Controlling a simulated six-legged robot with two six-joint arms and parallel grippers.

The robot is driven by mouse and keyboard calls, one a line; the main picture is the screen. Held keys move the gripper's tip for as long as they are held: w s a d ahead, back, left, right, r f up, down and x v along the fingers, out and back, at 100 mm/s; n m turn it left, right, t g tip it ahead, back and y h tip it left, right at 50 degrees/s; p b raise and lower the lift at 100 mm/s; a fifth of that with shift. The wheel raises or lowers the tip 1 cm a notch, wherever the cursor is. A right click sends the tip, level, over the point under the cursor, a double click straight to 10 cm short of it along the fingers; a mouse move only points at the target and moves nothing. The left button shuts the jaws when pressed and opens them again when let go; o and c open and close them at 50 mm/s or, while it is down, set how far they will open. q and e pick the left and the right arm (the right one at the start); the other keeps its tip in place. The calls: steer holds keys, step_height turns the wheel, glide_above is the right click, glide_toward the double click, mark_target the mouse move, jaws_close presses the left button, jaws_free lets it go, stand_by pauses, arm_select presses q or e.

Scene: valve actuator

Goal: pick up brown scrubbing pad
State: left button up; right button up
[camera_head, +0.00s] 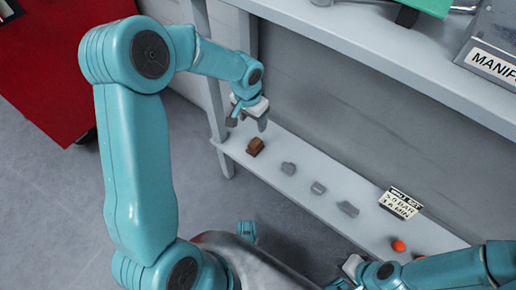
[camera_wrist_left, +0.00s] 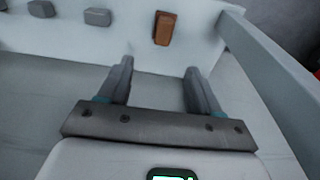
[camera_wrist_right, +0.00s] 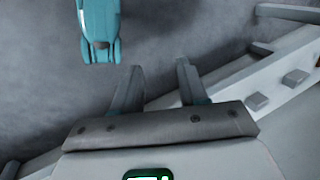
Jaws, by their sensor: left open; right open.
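The brown scrubbing pad (camera_head: 255,147) lies on the lower shelf near its left end. It also shows in the left wrist view (camera_wrist_left: 163,28), at the top and ahead of the fingertips. My left gripper (camera_head: 251,116) is open and empty, above the shelf and apart from the pad. Its two fingers show in the left wrist view (camera_wrist_left: 159,72). My right gripper (camera_wrist_right: 159,68) is open and empty. In the head view it is low, by the front of the shelf, and partly hidden by my right arm.
Several grey blocks (camera_head: 288,168) lie in a row right of the pad. The upper shelf (camera_head: 400,70) overhangs the lower shelf (camera_head: 325,205). A red cabinet (camera_head: 50,60) stands at the left.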

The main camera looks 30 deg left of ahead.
arm_select(q)
steer(key=f+b, duration=0.1)
steer(key=f, duration=0.2)
steer(key=f+b, duration=0.2)
steer(key=f, duration=0.2)
steer(key=w+f+b, duration=0.1)
steer(key=f, duration=0.3)
steer(key=shift+w, duration=0.1)
steer(key=f+b, duration=0.2)
steer(key=f, duration=0.1)
steer(key=f+b, duration=0.1)
steer(key=shift+w+a+f, duration=0.25)
steer(key=shift+f, duration=0.35)
steer(key=shift+r, duration=0.1)
arm_select(e)
steer(key=w+d+f+t, duration=0.1)
steer(key=w+f, duration=0.2)
steer(key=f, duration=0.4)
steer(key=shift+w+d+f, duration=0.15)
steer(key=shift+w+d, duration=0.1)
steer(key=shift+w, duration=0.1)
arm_select(q)
steer(key=c, duration=1.1)
